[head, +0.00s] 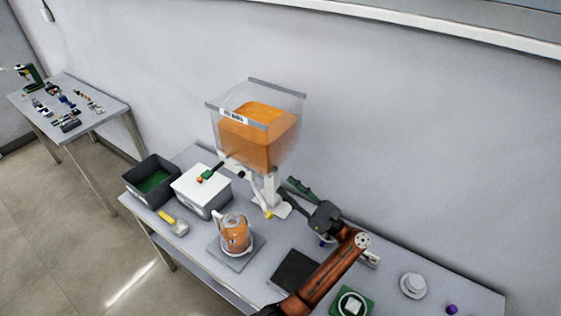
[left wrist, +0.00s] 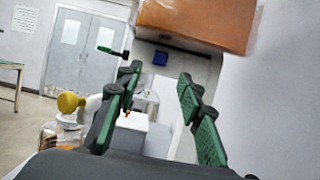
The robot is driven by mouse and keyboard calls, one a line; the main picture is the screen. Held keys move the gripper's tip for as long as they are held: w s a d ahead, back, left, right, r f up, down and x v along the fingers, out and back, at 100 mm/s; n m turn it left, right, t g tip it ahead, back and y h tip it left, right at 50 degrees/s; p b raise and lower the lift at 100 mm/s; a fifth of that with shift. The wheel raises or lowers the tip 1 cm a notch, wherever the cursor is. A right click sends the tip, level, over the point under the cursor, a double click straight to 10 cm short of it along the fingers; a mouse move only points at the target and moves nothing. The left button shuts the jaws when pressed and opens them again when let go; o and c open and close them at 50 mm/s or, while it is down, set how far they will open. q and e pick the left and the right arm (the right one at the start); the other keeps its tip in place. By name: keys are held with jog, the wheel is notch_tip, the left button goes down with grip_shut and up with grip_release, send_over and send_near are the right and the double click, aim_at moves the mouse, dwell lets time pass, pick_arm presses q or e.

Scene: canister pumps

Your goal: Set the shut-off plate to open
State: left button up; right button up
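The clear hopper (head: 258,125) of orange material stands on a white stand at the back of the table. Its underside (left wrist: 195,22) fills the top of the left wrist view. A dark handle with a green end (head: 208,174), seemingly the shut-off plate's, sticks out left below the hopper; it also shows in the left wrist view (left wrist: 108,50). The plate itself is mostly hidden. My left gripper (head: 286,187) is right of the stand, below the hopper. In the left wrist view its green-padded fingers (left wrist: 160,85) are apart with nothing between them. My right gripper is not in view.
A white box (head: 205,200), a dark bin (head: 135,178) and a yellow-handled scoop (head: 168,219) are left. An orange-filled jug (head: 235,240) stands on a grey plate in front. The wall is close behind.

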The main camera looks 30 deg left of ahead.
pick_arm(q)
jog(key=p+x, duration=0.2)
jog(key=x, duration=0.6)
jog(key=c, duration=0.7)
grip_shut()
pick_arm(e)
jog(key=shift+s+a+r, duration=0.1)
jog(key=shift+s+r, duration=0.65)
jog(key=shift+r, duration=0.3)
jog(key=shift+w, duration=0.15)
